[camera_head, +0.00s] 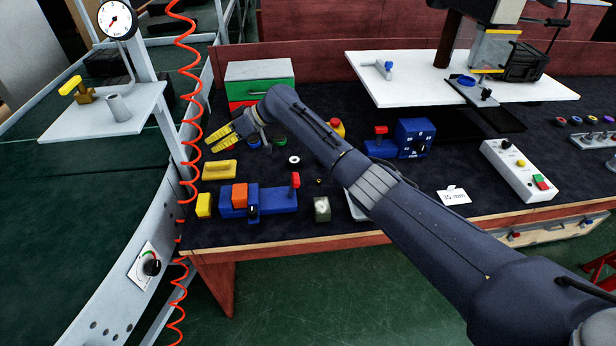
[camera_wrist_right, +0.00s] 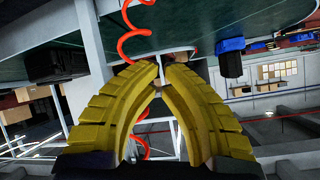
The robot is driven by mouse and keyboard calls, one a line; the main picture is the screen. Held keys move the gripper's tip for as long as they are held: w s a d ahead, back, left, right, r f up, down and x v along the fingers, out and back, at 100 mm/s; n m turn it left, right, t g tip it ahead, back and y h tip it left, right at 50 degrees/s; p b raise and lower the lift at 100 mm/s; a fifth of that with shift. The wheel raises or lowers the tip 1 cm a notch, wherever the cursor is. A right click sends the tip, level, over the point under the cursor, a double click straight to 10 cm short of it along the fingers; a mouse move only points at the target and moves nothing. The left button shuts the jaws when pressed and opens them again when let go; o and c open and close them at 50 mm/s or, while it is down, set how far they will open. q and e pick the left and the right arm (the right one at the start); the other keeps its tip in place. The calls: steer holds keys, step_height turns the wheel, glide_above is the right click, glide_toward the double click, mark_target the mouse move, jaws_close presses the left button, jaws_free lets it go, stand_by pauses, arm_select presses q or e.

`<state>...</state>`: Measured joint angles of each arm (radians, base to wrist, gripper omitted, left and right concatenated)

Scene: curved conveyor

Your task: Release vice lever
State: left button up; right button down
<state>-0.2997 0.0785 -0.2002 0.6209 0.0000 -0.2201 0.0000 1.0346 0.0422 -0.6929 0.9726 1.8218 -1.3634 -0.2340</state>
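A blue vice (camera_head: 275,198) lies near the front left of the dark bench, with an orange block (camera_head: 239,195) at its left part and a red-topped lever (camera_head: 295,181) standing at its right end. A second blue device (camera_head: 414,138) with a red-topped lever (camera_head: 381,131) stands farther back to the right. My right gripper (camera_head: 208,142) has yellow fingers and hangs above the bench's left side, behind the vice and apart from it. In the right wrist view its fingers (camera_wrist_right: 163,68) are a little apart at the tips, with nothing between them. My left gripper is not in view.
A red coiled hose (camera_head: 187,110) hangs beside the bench's left edge. A green and red box (camera_head: 259,82) stands behind my gripper. A grey-green block (camera_head: 322,209) sits right of the vice.

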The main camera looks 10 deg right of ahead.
mark_target(293, 187)
steer(key=w+r+m+t+y, duration=0.35)
steer(key=w+r+t, duration=0.2)
steer(key=r, duration=0.35)
steer(key=w+d+r+m+t+h, duration=0.3)
steer(key=w+d+r+m+t, duration=0.2)
steer(key=d+t, duration=0.15)
steer(key=w+d+r+m+t+h, duration=0.2)
steer(key=w+d+r+m+t, duration=0.4)
steer(key=d, duration=0.2)
steer(key=w+d+f+m+g+h, duration=0.1)
steer(key=d+f+m+h, duration=0.2)
steer(key=d+m+h, duration=0.55)
steer(key=d+f+m+g+h, duration=0.25)
steer(key=d+m+h, duration=0.5)
steer(key=d, duration=0.65)
steer(key=s+d+f+m+g+h, duration=0.1)
steer(key=s+d+f+g, duration=0.1)
steer(key=s+f+g, duration=0.35)
steer(key=s+d+f+m+g, duration=0.1)
steer(key=s+d+f+g, duration=0.2)
steer(key=f, duration=0.6)
steer(key=s+a+f+g+y, duration=0.7)
steer(key=s+a+g, duration=0.1)
steer(key=s+a, duration=0.45)
step_height(293, 187, down, 9)
steer(key=a+n, duration=0.1)
steer(key=a, duration=0.2)
